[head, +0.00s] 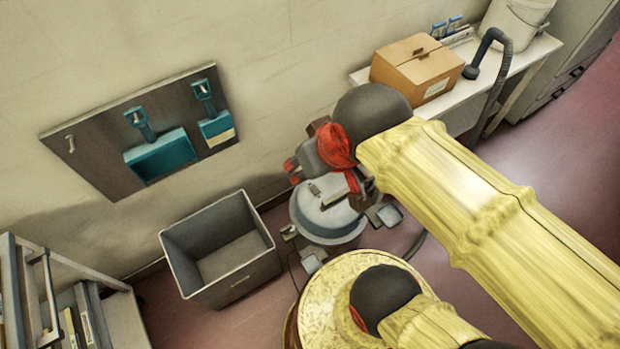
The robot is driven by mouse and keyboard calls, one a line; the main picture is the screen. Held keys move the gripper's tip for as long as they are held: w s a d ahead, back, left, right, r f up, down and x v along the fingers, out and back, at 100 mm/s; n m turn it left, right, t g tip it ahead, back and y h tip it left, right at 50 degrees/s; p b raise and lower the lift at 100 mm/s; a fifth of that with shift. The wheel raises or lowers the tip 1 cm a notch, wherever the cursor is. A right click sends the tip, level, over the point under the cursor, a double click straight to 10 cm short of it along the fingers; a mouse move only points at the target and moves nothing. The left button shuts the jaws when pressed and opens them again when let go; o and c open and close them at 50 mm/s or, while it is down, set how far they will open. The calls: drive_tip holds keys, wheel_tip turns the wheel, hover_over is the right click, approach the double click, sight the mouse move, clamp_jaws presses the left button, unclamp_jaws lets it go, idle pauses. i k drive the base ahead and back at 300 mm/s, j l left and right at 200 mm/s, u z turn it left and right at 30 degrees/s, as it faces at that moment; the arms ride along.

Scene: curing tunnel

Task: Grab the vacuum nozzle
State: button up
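The vacuum nozzle (472,71) is a dark head on a curved dark tube. It rests at the front edge of the white bench at the upper right, beside a cardboard box. Its hose (494,98) runs down past the bench edge and behind my yellow-sleeved arm. The round grey vacuum canister (330,218) stands on the floor at the middle. My gripper (354,186) is near the red-covered wrist, in front of the canister in the picture and well left of the nozzle. Its fingers are too small and covered to tell open from shut.
The cardboard box (418,68) and a white bucket (513,22) stand on the bench (534,52). An empty grey bin (220,250) is on the floor. A wall board (92,161) holds teal tools. A rack (118,318) is lower left. Red floor at right is clear.

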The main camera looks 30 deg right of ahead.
sight(471, 71)
drive_tip(key=z, duration=2)
drive_tip(key=i+l+u, duration=0.1)
drive_tip(key=i+l, duration=0.4)
drive_tip(key=i+l+u, duration=0.1)
drive_tip(key=i+l, duration=0.4)
drive_tip(key=l, duration=0.15)
drive_tip(key=i+l+u, duration=0.15)
drive_tip(key=i+l, duration=0.35)
drive_tip(key=l, duration=0.15)
